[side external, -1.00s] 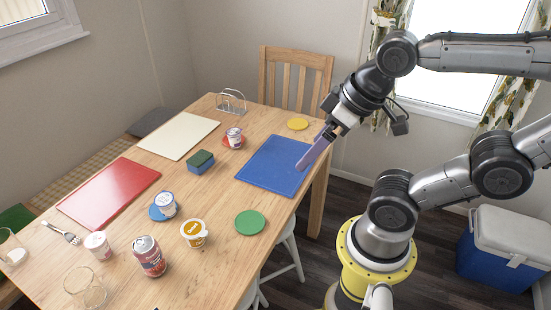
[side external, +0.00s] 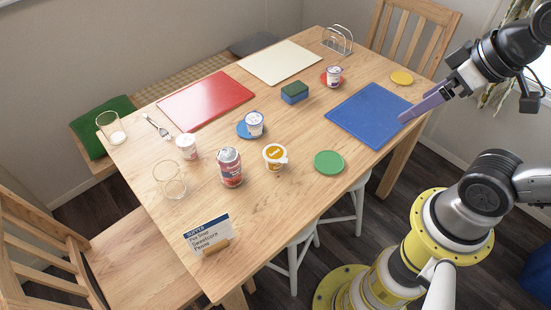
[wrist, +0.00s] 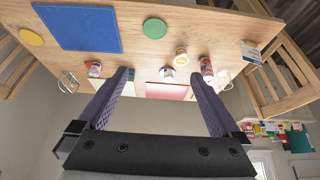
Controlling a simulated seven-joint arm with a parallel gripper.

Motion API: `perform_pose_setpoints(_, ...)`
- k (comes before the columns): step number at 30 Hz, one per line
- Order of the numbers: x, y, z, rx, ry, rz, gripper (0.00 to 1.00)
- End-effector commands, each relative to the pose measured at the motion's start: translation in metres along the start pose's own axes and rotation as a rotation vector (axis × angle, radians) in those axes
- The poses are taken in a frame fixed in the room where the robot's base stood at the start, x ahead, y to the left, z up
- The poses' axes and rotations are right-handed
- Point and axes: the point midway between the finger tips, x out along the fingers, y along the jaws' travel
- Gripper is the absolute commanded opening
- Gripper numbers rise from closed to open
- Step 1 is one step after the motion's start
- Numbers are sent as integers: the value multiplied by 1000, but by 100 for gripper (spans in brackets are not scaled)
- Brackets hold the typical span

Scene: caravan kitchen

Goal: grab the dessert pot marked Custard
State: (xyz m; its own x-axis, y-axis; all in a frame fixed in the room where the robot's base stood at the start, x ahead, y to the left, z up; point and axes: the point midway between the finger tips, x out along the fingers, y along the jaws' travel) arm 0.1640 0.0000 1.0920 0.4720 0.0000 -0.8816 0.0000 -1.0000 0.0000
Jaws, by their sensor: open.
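A small white pot with a yellow-orange label (side external: 275,157) stands upright on the table, its lid tab to the right; its lettering is too small to read. It also shows in the wrist view (wrist: 181,54). My gripper (side external: 403,118) has purple fingers and hangs over the right corner of the blue mat, well away from the pots. In the wrist view its fingers (wrist: 162,75) are apart with nothing held.
A drink can (side external: 230,167) stands just left of the yellow-labelled pot. A glass (side external: 171,182), a text card (side external: 208,236), a sponge (side external: 294,92) and a toast rack (side external: 337,41) are on the table. The green coaster (side external: 329,162) and blue mat (side external: 370,113) are bare.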

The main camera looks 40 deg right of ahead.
Motion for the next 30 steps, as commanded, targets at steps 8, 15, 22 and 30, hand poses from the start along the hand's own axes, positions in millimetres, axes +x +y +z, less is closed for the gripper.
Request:
perform_pose_setpoints(8, 0, 0, 0, 0, 0, 0, 100)
perform_pose_setpoints(15, 0, 0, 0, 0, 0, 0, 100)
perform_pose_setpoints(22, 0, 0, 0, 63, 0, 0, 100)
perform_pose_setpoints(30, -15, -1, -46, 408, 46, -13, 100)
